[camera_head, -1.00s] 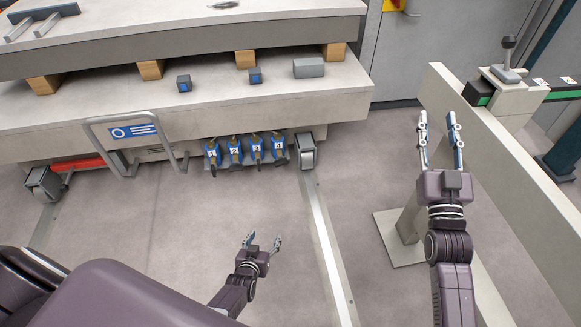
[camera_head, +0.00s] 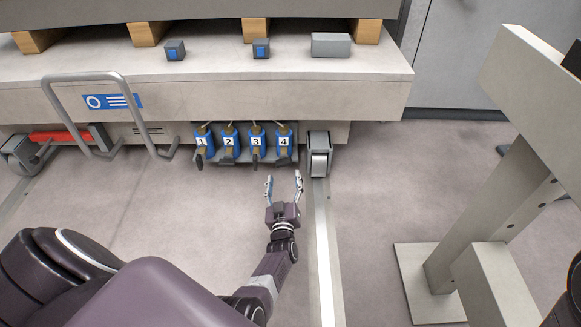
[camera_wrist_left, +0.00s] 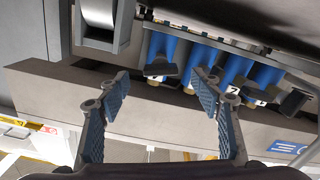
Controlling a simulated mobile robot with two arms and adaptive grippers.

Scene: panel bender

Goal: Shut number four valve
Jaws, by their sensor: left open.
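Several blue valves numbered 1 to 4 stand in a row under the machine bed. Number four valve (camera_head: 284,141) is the rightmost, beside the caster. In the left wrist view number four valve (camera_wrist_left: 164,50) is the blue body nearest the caster, with a dark handle lying crosswise on its end. My left gripper (camera_head: 284,180) is open and empty, in front of and below number four valve, apart from it. In the left wrist view its fingers (camera_wrist_left: 160,90) are spread, and one partly covers the neighbouring valve. My right gripper is out of view.
A grey caster (camera_head: 319,155) stands just right of the valves. A bent grey rail (camera_head: 85,77) rises at the left. A beige post and beam (camera_head: 465,230) stand at the right. The floor before the valves is clear.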

